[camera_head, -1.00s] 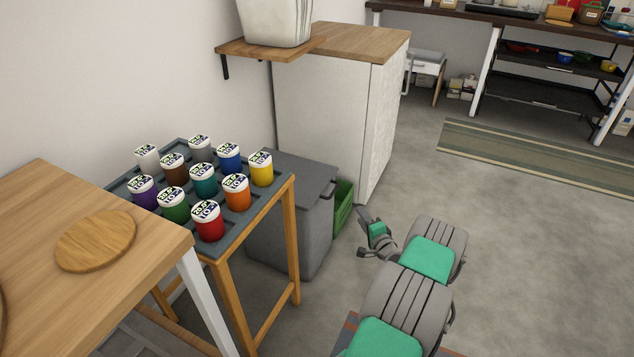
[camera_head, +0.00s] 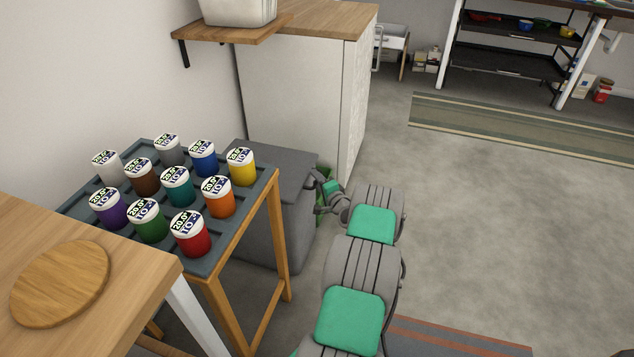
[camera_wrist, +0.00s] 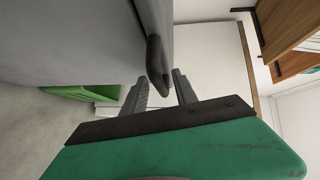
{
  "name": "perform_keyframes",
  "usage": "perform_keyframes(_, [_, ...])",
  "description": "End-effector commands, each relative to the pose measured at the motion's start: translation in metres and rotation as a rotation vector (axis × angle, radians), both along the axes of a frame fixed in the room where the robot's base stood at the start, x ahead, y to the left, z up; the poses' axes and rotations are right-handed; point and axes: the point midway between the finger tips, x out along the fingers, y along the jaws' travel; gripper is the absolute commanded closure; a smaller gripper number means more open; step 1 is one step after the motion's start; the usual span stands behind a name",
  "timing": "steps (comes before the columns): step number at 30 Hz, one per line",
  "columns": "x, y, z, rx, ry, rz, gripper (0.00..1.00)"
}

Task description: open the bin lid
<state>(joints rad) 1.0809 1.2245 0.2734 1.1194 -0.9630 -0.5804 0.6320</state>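The grey bin (camera_head: 298,235) stands on the floor behind the rack of paint jars, with its flat lid (camera_head: 262,163) down. In the wrist view its grey wall (camera_wrist: 70,45) fills the upper left. The bin's dark handle (camera_wrist: 155,62) sticks out at the lid edge. My gripper (camera_head: 320,188) is at the bin's right front edge, by the handle. In the wrist view my gripper (camera_wrist: 160,78) is open, its fingers apart on either side of the handle's end. I cannot tell whether either finger touches it.
A rack with several paint jars (camera_head: 178,190) stands in front of the bin. A white cabinet (camera_head: 290,90) is behind it, with a wooden shelf (camera_head: 230,30) at its upper left. A green crate (camera_wrist: 85,92) is beside the bin. The floor to the right is open.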

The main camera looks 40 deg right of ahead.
Motion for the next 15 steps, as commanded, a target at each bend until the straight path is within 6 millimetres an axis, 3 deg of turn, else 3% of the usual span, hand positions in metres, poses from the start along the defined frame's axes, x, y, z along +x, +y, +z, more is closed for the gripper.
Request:
perform_keyframes(5, [-0.0005,-0.0011,0.0009,0.0,0.0,-0.002,0.66])
perform_keyframes(15, [-0.0009,-0.0014,0.001,-0.001,0.0,-0.002,0.93])
